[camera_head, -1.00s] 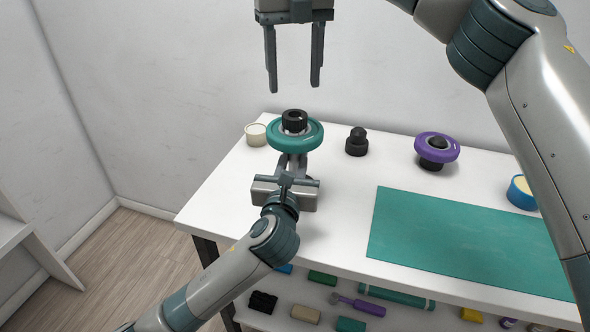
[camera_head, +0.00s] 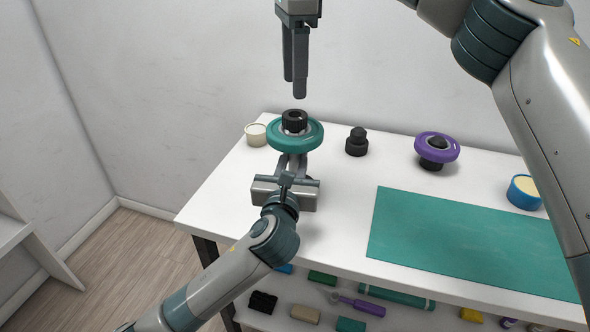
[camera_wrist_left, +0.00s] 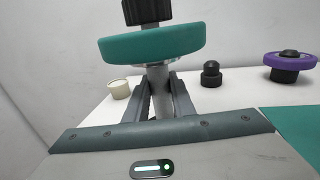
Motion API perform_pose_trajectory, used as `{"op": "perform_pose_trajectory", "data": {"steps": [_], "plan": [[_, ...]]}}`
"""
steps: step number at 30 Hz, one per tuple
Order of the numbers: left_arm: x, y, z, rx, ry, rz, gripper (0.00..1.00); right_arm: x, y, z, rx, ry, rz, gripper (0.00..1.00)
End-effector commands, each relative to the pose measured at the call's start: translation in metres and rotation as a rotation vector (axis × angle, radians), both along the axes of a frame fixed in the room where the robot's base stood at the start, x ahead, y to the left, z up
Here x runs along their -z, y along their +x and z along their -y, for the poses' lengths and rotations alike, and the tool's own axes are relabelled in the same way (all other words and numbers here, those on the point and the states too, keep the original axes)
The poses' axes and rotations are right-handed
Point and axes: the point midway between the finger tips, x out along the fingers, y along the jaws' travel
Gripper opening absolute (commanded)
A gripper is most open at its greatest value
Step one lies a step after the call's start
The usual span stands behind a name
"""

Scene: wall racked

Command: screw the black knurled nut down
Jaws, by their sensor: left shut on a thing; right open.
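My left gripper (camera_head: 291,163) is shut on the grey post (camera_wrist_left: 158,90) under the teal ring. My right gripper (camera_head: 296,92) hangs pointing down just above the nut, apart from it, turned so that one finger partly hides the other. It is open with nothing in it.
A cream-topped jar (camera_head: 256,134) stands left of the ring. A black knobbed piece (camera_head: 357,142), a purple ring on a black base (camera_head: 437,147) and a blue round container (camera_head: 524,192) stand to the right. A green mat (camera_head: 470,240) lies in front. Several items lie on a lower shelf.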

Motion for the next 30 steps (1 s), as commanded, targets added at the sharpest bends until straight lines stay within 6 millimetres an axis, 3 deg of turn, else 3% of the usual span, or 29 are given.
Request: {"op": "perform_pose_trajectory", "data": {"steps": [21, 30], "plan": [[0.001, 0.0001, -0.0005, -0.001, 0.001, -0.002, 0.0, -0.0001, 0.0004, 0.0008, -1.055, 0.0, 0.0, 0.56], [0.001, 0.0001, -0.0004, -0.001, 0.001, -0.002, 0.0, -0.0002, 0.0003, 0.001, -1.36, 0.001, -0.001, 0.56]]}}
